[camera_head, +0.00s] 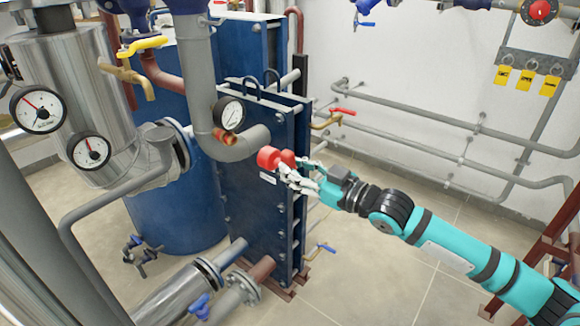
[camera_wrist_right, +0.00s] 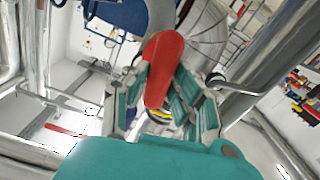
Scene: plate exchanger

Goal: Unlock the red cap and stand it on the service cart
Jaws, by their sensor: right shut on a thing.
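The red cap (camera_head: 268,158) is at the front face of the blue plate exchanger (camera_head: 254,215), just below the grey pipe elbow. My right gripper (camera_head: 288,171) reaches in from the right and is shut on the cap. In the right wrist view the red cap (camera_wrist_right: 162,68) looks long and rounded and lies between the two fingers (camera_wrist_right: 160,102). I cannot tell whether the cap still touches its seat. My left gripper is not in view. I cannot make out a service cart.
A pressure gauge (camera_head: 229,113) and the grey pipe elbow (camera_head: 247,145) are close above the cap. Wall pipes (camera_head: 430,120) run behind my right arm. A dark red frame (camera_head: 555,235) stands at the right edge. The floor (camera_head: 350,265) below my arm looks clear.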

